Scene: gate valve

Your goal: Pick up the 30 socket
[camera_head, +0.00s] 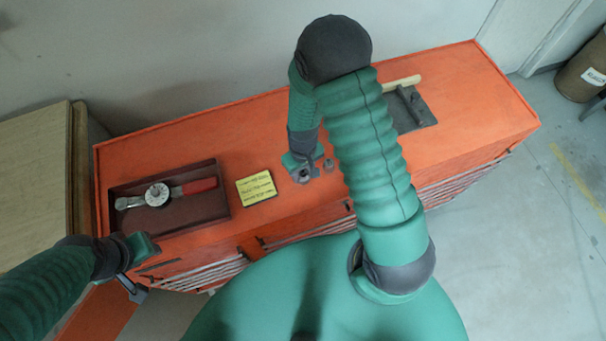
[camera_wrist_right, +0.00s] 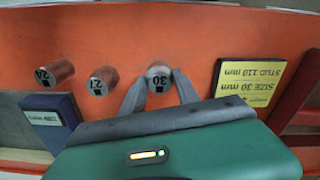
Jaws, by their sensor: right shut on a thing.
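The 30 socket (camera_wrist_right: 158,78) is a grey metal cylinder with "30" on its end, in the right wrist view. My right gripper (camera_wrist_right: 158,92) has its two fingers on either side of it and is shut on it. In the head view my right gripper (camera_head: 303,172) is low over the orange bench top; I cannot tell whether the socket still touches the bench. My left gripper (camera_head: 134,284) is at the lower left, off the bench front; its jaw state is unclear.
The 27 socket (camera_wrist_right: 101,81) and 24 socket (camera_wrist_right: 54,74) stand beside it. A yellow note (camera_head: 256,189) reads size 30 mm, stud 110 mm. A dark red tray (camera_head: 214,172) holds a torque wrench (camera_head: 158,194). A dark grey fixture (camera_head: 417,108) is at the bench's right.

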